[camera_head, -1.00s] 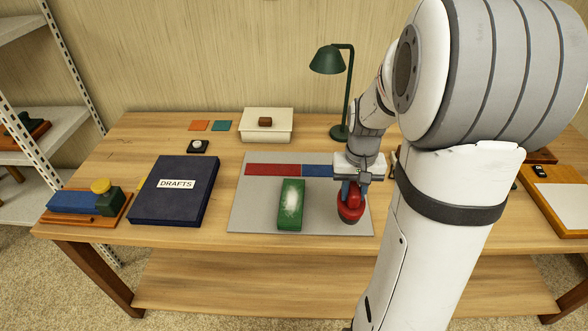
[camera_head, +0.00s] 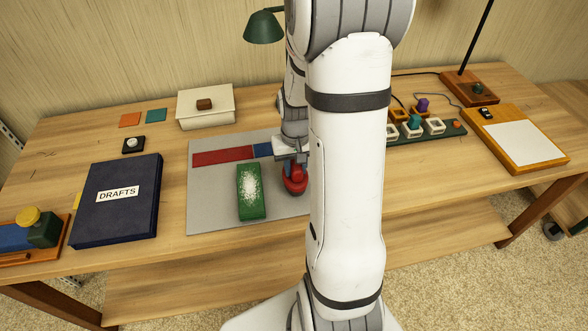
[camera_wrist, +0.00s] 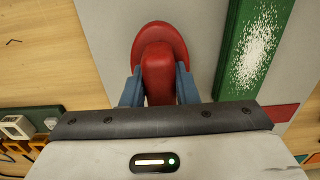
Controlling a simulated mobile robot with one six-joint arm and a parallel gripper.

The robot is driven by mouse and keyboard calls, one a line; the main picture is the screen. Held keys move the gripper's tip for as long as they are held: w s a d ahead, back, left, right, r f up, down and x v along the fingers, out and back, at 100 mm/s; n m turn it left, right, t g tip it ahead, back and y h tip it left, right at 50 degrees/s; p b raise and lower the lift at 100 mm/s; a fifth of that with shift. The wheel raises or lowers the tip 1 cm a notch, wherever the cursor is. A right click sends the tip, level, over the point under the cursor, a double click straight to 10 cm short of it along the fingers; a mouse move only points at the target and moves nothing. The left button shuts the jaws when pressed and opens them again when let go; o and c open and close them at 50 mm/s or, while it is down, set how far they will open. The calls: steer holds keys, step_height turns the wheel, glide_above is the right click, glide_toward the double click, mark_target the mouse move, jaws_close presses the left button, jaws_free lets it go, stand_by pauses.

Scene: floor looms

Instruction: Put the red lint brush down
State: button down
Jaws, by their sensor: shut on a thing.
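The red lint brush (camera_head: 294,185) is at the right part of the grey mat (camera_head: 210,215), beside a green block with white specks (camera_head: 250,192). My gripper (camera_head: 292,165) is shut on the brush's handle from above. In the wrist view the brush (camera_wrist: 158,50) has a rounded red base and an upright red grip, with a blue-grey finger of my gripper (camera_wrist: 158,88) on each side. The grey mat lies under it. I cannot tell whether the base touches the mat. My own arm hides the mat's right edge in the head view.
A red and blue strip (camera_head: 222,157) lies along the mat's back. A navy DRAFTS box (camera_head: 118,215) stands left, a cream lidded box (camera_head: 205,108) behind. Right of my arm are a green rack (camera_head: 440,132) and a wooden board with white sheet (camera_head: 515,140). Bare mat shows left of the block.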

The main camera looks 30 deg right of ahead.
steer(key=shift+f, duration=0.75)
steer(key=shift+f, duration=0.25)
steer(key=c, duration=1.1)
jaws_free()
steer(key=shift+r, duration=0.1)
